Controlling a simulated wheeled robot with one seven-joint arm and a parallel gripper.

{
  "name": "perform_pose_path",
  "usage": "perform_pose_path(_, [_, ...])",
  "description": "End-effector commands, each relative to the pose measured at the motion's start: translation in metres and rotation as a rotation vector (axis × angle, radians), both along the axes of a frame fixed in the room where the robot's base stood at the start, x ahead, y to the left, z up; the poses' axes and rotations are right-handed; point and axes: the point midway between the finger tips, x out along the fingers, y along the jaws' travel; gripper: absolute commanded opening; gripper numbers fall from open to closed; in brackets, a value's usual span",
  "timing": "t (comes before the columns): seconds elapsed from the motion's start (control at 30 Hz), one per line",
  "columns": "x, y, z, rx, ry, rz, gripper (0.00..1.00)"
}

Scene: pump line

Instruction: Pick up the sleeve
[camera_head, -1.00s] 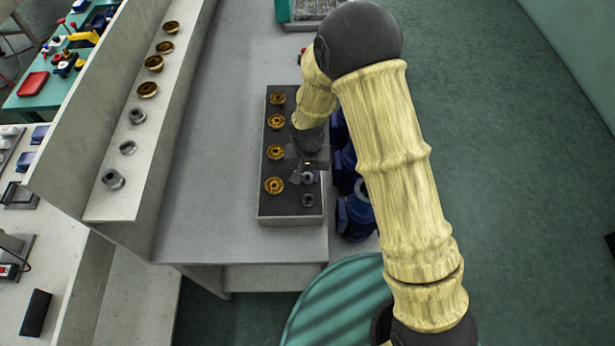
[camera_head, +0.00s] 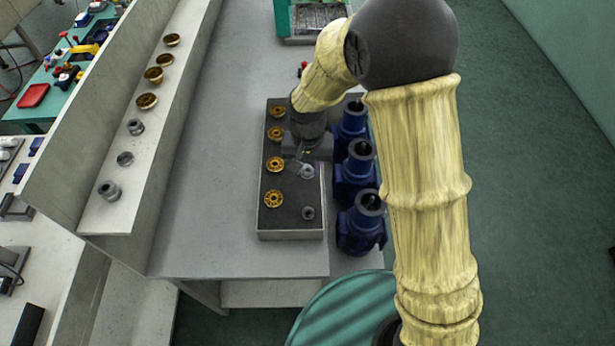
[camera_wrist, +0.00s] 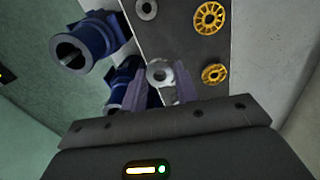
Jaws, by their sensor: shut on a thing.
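The sleeve (camera_wrist: 158,74) is a small grey metal ring. In the wrist view it sits between the two fingertips of my gripper (camera_wrist: 160,86), which is shut on it. In the head view the sleeve (camera_head: 307,171) shows pale below my gripper (camera_head: 303,158), over the right side of the dark-topped tray (camera_head: 290,225). I cannot tell how far it is above the tray. A second grey ring (camera_head: 308,213) lies on the tray near its front edge and also shows in the wrist view (camera_wrist: 147,9).
Several golden impellers (camera_head: 274,198) line the tray's left side. Blue pump housings (camera_head: 361,222) stand close on the right. A raised shelf (camera_head: 110,215) at left holds golden and grey parts. The bench (camera_head: 200,190) between shelf and tray is clear. A green-edged box (camera_head: 318,35) stands behind.

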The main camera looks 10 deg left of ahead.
Motion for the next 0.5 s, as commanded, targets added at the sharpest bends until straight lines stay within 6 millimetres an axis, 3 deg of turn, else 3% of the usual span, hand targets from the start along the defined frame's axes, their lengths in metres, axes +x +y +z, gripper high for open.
perform_pose_path(0.13, [0.0,0.0,0.0089,0.0,0.0,0.0,0.06])
perform_pose_path(0.5, [-0.0003,-0.0001,0.0093,0.0,0.001,0.001,0.06])
